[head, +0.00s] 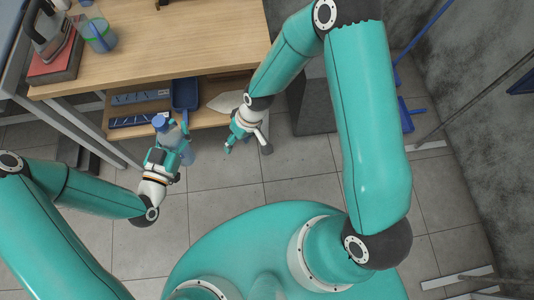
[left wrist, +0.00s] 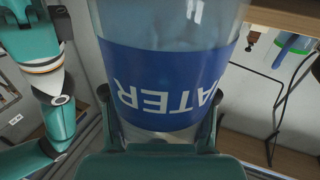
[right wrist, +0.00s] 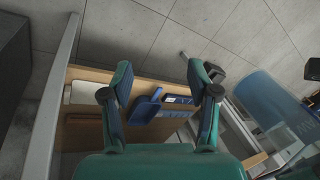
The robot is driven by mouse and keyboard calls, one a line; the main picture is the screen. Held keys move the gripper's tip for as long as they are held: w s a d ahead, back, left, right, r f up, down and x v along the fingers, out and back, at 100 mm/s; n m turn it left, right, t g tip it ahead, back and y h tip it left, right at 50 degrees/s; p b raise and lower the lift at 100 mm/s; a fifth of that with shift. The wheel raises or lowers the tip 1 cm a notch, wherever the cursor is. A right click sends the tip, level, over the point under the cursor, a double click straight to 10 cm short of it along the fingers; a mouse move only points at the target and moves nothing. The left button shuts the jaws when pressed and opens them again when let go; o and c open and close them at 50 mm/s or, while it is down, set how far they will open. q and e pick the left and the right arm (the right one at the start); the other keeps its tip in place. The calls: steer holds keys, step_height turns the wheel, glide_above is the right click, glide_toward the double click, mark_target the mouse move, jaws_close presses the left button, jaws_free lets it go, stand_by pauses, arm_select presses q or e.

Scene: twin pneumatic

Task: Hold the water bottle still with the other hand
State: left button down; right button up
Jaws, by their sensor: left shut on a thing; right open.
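The water bottle (head: 171,132) is clear with a blue cap and stands nearly upright in front of the wooden table. My left gripper (head: 171,156) is shut around its body. In the left wrist view the bottle (left wrist: 160,80) fills the middle, its blue label reading upside down, with a finger on each side. My right gripper (head: 231,143) is open and empty, apart from the bottle and to its right. In the right wrist view the bottle (right wrist: 275,105) shows at the right, outside the open fingers (right wrist: 160,80).
Tiled floor (head: 230,180) is open between my arms.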

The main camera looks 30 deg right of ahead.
steer(key=s+d+f+m, duration=0.1)
steer(key=s+f+m, duration=0.1)
steer(key=s, duration=0.4)
steer(key=s+d+f+m, duration=0.2)
steer(key=s+f, duration=0.1)
steer(key=s, duration=0.3)
steer(key=shift+s+d+f+m, duration=0.2)
steer(key=shift+s+d+m, duration=0.05)
steer(key=shift+s+m, duration=0.15)
steer(key=shift+w, duration=0.1)
